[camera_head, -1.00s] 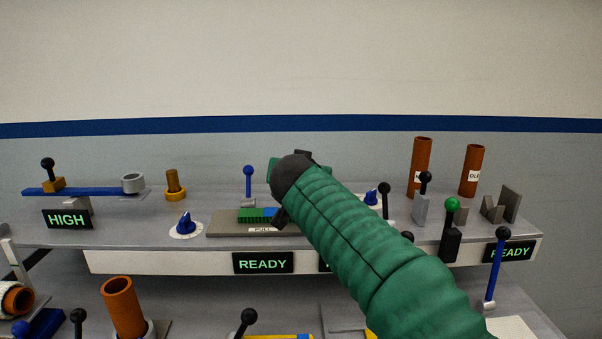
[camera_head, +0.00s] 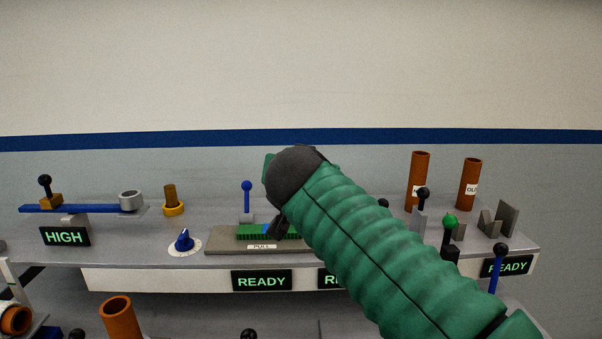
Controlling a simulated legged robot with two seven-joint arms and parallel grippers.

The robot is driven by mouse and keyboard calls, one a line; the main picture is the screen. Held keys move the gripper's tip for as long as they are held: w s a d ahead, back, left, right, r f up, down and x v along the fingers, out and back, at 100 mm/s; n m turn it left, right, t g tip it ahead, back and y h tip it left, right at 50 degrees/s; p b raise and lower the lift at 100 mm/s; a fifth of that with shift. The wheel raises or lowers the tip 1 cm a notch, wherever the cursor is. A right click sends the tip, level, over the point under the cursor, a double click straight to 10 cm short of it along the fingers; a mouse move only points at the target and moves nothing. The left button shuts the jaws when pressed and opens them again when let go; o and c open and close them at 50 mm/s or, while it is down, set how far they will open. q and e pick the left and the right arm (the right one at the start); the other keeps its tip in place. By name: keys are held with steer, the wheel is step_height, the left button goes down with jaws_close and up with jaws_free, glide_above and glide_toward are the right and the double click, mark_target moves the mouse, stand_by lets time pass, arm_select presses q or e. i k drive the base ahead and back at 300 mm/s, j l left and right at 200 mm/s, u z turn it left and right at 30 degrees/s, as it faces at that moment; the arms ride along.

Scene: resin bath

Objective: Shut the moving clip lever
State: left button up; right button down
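Several levers stand on the bench, and I cannot tell which one is the moving clip lever. A blue ball-topped lever (camera_head: 247,196) stands upright behind a green ribbed block (camera_head: 250,232). The block lies on a grey plate (camera_head: 222,242) marked PULL. My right arm, in a green sleeve, comes in from the lower right. My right gripper (camera_head: 278,226) points down at the green block's right part, just right of the blue lever. Only a dark finger shows past the wrist, so its opening and any contact are hidden. My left gripper is not in view.
A blue bar (camera_head: 85,209) with a black-knobbed lever (camera_head: 45,187) is at left, near a blue dial (camera_head: 184,241). Orange tubes (camera_head: 419,180), a green-knobbed lever (camera_head: 449,232) and grey V-blocks (camera_head: 498,220) stand at right. My arm hides the bench between.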

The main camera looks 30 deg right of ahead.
mark_target(246, 186)
steer(key=k+j, duration=0.8)
